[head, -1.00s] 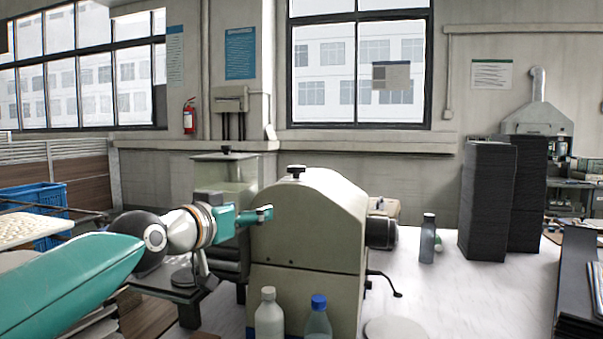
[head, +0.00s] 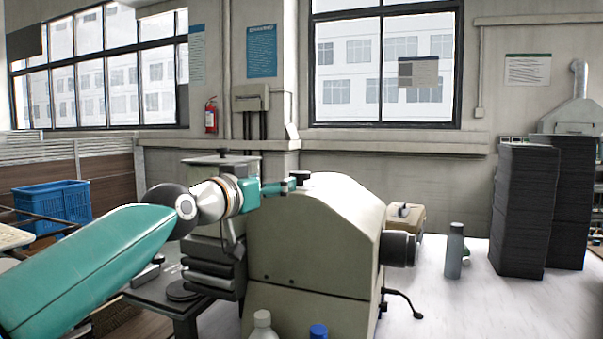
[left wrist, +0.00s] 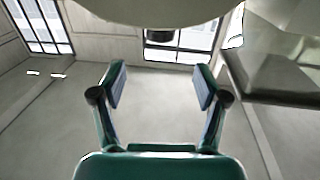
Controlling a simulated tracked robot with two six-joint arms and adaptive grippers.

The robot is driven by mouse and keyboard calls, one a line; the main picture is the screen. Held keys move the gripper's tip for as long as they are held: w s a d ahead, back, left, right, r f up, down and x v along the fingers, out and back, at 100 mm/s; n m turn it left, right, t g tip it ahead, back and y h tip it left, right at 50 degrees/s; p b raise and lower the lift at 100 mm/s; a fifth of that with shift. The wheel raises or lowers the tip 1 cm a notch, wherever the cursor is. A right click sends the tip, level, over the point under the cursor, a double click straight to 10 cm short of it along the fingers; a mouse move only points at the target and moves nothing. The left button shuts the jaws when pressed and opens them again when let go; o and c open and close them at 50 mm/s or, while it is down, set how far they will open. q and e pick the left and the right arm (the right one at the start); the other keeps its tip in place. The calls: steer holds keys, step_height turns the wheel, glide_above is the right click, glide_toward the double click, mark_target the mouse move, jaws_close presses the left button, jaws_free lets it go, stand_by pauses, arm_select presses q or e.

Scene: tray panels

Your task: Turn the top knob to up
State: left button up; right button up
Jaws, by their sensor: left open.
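The top knob (head: 302,179) is a small dark knob on top of the beige machine housing (head: 315,235) in the head view. My left gripper (head: 290,184) is teal and reaches in from the left, its tips close beside the knob and partly overlapping it in the picture. I cannot tell from the head view whether they touch. In the left wrist view my left gripper (left wrist: 160,88) is open with nothing between its fingers. A black knob (left wrist: 160,36) on a beige body shows beyond the fingers there. The knob's setting is not readable. My right gripper is out of view.
A green-grey machine (head: 225,168) stands behind my left gripper. A grey bottle (head: 454,251) and dark stacks (head: 526,210) stand to the right. Bottle tops, one with a blue cap (head: 318,331), show at the front. A blue crate (head: 52,201) is at the left.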

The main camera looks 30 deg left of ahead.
mark_target(295, 176)
arm_select(q)
steer(key=w+p, duration=0.1)
steer(key=w, duration=0.3)
steer(key=w+a+p, duration=0.1)
steer(key=w, duration=0.3)
steer(key=w+p, duration=0.1)
steer(key=w, duration=0.3)
steer(key=shift+w+a, duration=0.2)
